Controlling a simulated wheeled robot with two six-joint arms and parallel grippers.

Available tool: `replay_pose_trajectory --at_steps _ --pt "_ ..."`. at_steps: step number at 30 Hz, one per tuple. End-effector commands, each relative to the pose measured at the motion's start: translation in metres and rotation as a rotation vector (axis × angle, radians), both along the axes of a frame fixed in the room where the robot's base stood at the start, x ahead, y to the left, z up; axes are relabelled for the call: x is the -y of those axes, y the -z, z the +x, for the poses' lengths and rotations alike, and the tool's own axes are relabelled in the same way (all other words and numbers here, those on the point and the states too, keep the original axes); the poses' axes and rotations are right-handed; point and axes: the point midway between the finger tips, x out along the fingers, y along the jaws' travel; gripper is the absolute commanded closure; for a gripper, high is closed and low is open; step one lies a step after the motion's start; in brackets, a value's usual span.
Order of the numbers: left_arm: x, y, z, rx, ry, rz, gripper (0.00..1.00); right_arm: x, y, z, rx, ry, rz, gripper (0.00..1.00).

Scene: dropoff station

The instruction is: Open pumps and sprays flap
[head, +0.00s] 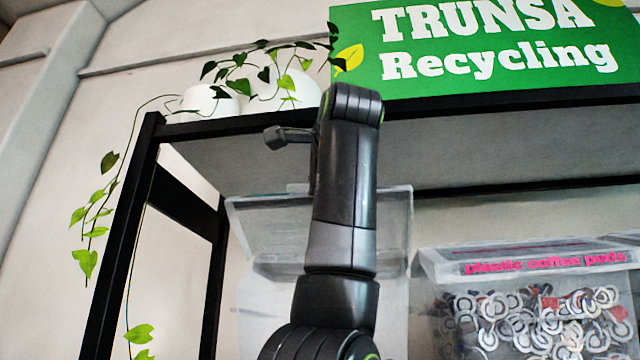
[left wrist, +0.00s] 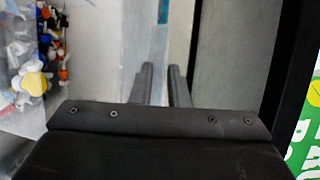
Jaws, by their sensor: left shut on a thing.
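The clear flap (head: 262,222) of the left bin is swung up and stands tilted above the clear bin (head: 262,315) in the head view. My arm covers much of both, and no label is readable on this bin. In the left wrist view, my left gripper (left wrist: 161,82) has its two fingers close together at the pale flap edge (left wrist: 158,40), shut on it. Small pumps and spray heads (left wrist: 35,62) lie in the bin at left in that view. My left gripper is mostly hidden behind my arm in the head view. My right gripper is not in view.
A clear bin (head: 438,268) labelled plastic coffee pods stands to the right. A black shelf frame (head: 128,235) runs down the left. Its top bar passes above the flap, bearing a green sign (head: 480,82) and white plant pots (head: 208,101) with trailing vines.

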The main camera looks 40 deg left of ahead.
Motion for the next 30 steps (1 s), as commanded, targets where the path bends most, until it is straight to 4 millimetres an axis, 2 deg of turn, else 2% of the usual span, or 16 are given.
replay_pose_trajectory --at_steps 12,13,16,25,30 --pt "-0.001 -0.001 0.0 0.002 -0.001 0.0 1.0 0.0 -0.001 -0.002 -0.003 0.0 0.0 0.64" --pt "-0.001 -0.001 0.0 0.002 -0.001 0.0 0.85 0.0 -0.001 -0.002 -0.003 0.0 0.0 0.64" --pt "-0.001 -0.001 0.0 0.001 -0.001 -0.001 0.73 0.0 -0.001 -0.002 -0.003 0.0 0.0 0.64" --pt "0.001 0.0 -0.001 -0.001 -0.001 -0.001 0.73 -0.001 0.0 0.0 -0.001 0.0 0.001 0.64" --pt "0.017 0.001 -0.012 0.002 0.002 0.001 0.73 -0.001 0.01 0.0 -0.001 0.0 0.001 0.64"
